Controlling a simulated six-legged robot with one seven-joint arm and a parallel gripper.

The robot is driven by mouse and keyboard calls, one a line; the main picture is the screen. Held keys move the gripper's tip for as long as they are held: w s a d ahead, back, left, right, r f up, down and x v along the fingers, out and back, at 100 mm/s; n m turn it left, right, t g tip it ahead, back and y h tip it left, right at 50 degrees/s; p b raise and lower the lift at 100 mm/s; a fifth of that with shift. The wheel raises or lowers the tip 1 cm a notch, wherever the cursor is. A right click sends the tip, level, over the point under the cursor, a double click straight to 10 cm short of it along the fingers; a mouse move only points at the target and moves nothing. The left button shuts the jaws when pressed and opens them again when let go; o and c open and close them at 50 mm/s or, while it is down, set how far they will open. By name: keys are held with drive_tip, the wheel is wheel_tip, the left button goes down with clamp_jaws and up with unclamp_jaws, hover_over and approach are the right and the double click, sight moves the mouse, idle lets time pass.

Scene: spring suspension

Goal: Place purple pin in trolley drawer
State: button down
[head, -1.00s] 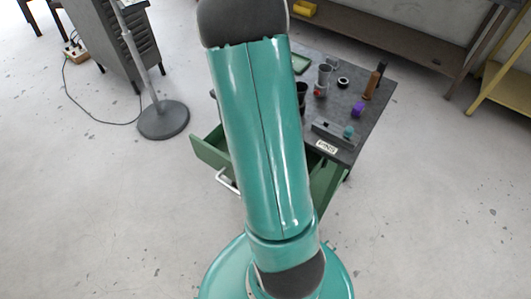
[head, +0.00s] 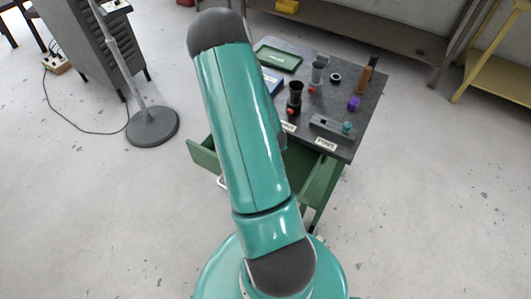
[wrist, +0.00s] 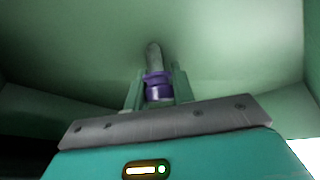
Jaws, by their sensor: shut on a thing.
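The purple pin (wrist: 158,88) is between the two fingers of my gripper (wrist: 157,86) in the wrist view. The gripper is shut on it, and a grey rounded tip points away from the wrist. Pale green surfaces surround the gripper there, apparently the inside of the trolley drawer; I cannot tell whether the pin touches them. In the head view the green drawer (head: 202,155) is pulled out from the trolley (head: 290,60). My arm covers much of the drawer and hides my gripper and the held pin.
On the grey trolley top are a grey pin holder (head: 329,124) with a teal piece (head: 347,127), a purple piece (head: 353,103), a dark cup (head: 295,98), a grey cup (head: 317,73) and a green tray (head: 279,58). A stand base (head: 152,126) is at left. Open floor lies right.

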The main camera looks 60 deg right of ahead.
drive_tip(key=c, duration=1.6)
unclamp_jaws()
drive_tip(key=shift+s+f, duration=0.1)
drive_tip(key=o, duration=0.4)
drive_tip(key=shift+o, duration=0.2)
